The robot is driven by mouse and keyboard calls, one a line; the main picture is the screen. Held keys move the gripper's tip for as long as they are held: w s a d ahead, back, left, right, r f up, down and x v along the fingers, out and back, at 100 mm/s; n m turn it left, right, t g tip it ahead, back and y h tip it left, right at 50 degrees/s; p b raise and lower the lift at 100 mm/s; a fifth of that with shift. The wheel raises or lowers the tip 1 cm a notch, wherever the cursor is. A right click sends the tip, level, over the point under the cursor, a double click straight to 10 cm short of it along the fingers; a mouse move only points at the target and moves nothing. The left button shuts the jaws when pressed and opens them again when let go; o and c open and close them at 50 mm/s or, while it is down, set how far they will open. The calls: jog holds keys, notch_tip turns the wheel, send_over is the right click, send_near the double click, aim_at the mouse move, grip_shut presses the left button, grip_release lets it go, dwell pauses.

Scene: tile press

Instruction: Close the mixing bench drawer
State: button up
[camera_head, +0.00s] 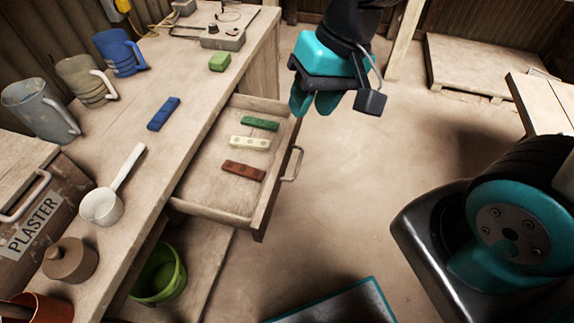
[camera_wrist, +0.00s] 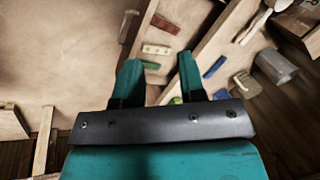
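The mixing bench (camera_head: 150,205) runs along the left of the head view. Its drawer (camera_head: 207,187) is pulled out to the right, with a handle (camera_head: 296,164) on its front. In the drawer lie a green block (camera_head: 260,124), a cream block (camera_head: 250,143) and a red-brown block (camera_head: 243,170). My gripper (camera_head: 313,104) is above and beyond the drawer's far front corner, apart from the handle. In the wrist view my gripper (camera_wrist: 160,70) has its two fingers apart with nothing between them. The drawer handle (camera_wrist: 126,26) shows there past the left finger.
On the bench stand jugs (camera_head: 120,52), a scoop (camera_head: 102,207), a blue block (camera_head: 163,113) and a small green block (camera_head: 220,61). A green bucket (camera_head: 160,275) is below. Open floor (camera_head: 360,190) lies right of the drawer. A pallet (camera_head: 480,65) is at the back right.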

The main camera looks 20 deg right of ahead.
aim_at(297, 166)
jog(key=w+d+f+m+h, duration=0.1)
jog(key=w+d+f+m, duration=0.25)
jog(key=f, duration=0.25)
jog(key=w+d+f+m+h, duration=0.1)
jog(key=w+d+f+m, duration=0.1)
jog(key=w+f+m, duration=0.3)
jog(key=shift+n+t, duration=0.3)
jog(key=shift+n, duration=0.15)
jog(key=a+f, duration=0.1)
jog(key=f, duration=0.5)
jog(key=a+f, duration=0.1)
jog(key=f, duration=0.5)
jog(key=a+f, duration=0.1)
jog(key=f, duration=0.5)
jog(key=shift+w+p, duration=0.3)
jog(key=shift+w, duration=0.1)
jog(key=shift+c, duration=0.5)
grip_shut()
